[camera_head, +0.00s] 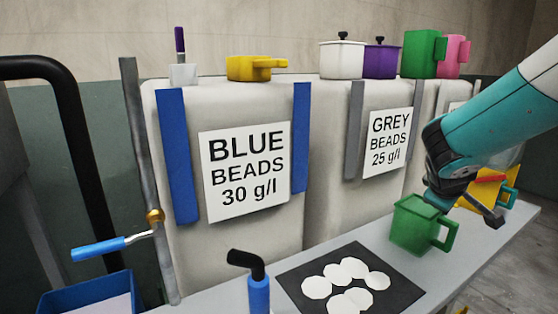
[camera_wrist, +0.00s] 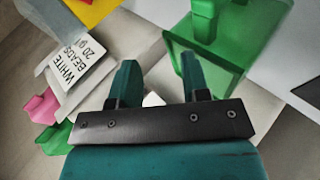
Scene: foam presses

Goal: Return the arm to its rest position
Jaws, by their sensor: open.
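My teal and black gripper (camera_head: 478,203) is above the right part of the grey bench, just right of a green jug (camera_head: 413,226). In the wrist view its two fingers (camera_wrist: 158,70) stand apart with nothing held between them. The green jug stands upright on the bench with its handle toward the right. It also shows in the wrist view (camera_wrist: 228,58), close to the right finger; I cannot tell whether they touch. My arm reaches in from the right edge of the head view.
Large bead containers labelled blue (camera_head: 235,240) and grey (camera_head: 385,205) stand behind the bench. A black mat (camera_head: 292,278) with several white discs lies left of the green jug. A black-topped lever (camera_head: 258,290) stands in front.

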